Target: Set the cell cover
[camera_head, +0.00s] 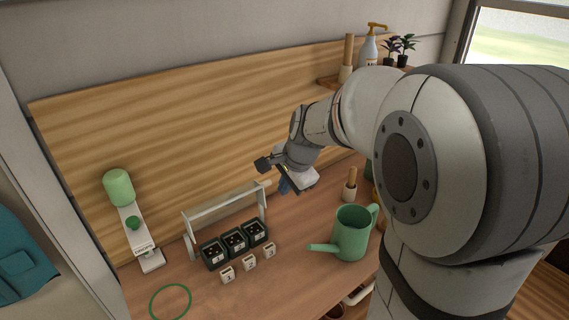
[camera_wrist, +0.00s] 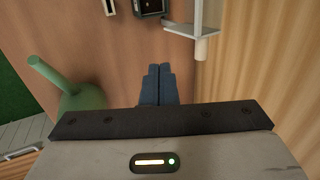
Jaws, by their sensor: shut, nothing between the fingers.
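Three black cells (camera_head: 234,241) stand in a row on the wooden bench, small lumps inside each. A pale frame (camera_head: 226,207), apparently the cell cover, stands raised behind them, with a wooden peg (camera_head: 263,183) at its upper right end. In the wrist view part of the frame (camera_wrist: 191,31), its peg (camera_wrist: 201,49) and one cell (camera_wrist: 150,7) show at the top edge. My gripper (camera_head: 284,187) is right of the frame, above the bench, apart from it. Its blue fingers (camera_wrist: 158,70) are shut and empty.
White number tags (camera_head: 249,263) stand before the cells. A green watering can (camera_head: 349,234) stands to the right, with a wooden-handled tool (camera_head: 350,187) behind it. A green ring (camera_head: 170,301) lies in front. A wooden backboard (camera_head: 200,120) rises behind.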

